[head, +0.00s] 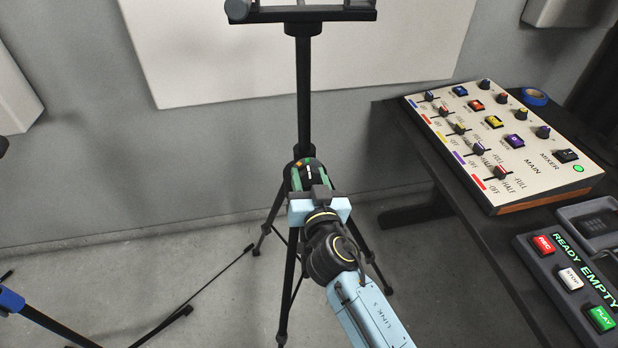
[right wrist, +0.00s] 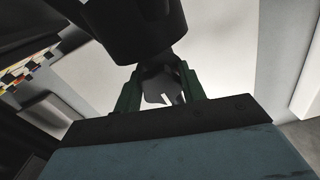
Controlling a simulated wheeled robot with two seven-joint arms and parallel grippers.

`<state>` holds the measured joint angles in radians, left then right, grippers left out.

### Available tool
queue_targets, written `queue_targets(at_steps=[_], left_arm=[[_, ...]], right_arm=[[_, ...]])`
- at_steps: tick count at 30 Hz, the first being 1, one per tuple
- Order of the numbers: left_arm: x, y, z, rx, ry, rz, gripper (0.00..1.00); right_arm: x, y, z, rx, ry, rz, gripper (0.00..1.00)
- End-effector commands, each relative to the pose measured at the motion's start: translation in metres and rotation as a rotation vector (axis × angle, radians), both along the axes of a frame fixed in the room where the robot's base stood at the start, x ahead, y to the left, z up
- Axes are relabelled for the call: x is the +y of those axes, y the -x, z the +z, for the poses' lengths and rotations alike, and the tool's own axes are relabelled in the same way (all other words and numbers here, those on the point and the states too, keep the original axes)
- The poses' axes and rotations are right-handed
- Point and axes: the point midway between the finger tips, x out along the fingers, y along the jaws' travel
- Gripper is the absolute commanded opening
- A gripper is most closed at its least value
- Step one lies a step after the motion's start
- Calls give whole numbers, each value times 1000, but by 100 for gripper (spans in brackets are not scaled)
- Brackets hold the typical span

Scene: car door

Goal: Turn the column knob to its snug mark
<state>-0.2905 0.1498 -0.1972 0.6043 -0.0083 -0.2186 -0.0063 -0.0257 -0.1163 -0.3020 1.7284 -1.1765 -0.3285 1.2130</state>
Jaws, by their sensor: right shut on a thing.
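The black stand column (head: 304,95) rises from a tripod in the middle of the head view. My right gripper (head: 307,172) is at the column's lower part, with its green fingers around the collar there. In the right wrist view, the two green fingers of my right gripper (right wrist: 161,92) are shut on the grey column knob (right wrist: 157,82), one finger on each side. A white line shows on the knob's face. The head view hides most of the knob behind the gripper. I cannot make out the snug mark. My left gripper is not in view.
A dark desk (head: 420,165) on the right bears a mixer (head: 540,165) with coloured sliders and a button panel (head: 575,270). Tripod legs spread below the column. A black stand with a blue part (head: 10,299) is at lower left. A white panel hangs behind.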

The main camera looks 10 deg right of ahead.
Motion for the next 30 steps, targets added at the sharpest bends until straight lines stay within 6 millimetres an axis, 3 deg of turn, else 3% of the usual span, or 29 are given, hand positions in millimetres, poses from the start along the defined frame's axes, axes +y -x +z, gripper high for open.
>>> queue_targets(at_steps=[18, 30], left_arm=[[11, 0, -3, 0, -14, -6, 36], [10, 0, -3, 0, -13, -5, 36]], right_arm=[[-2, 0, 0, 3, 457, -1, 18], [-3, 0, 0, 3, 605, -1, 18]])
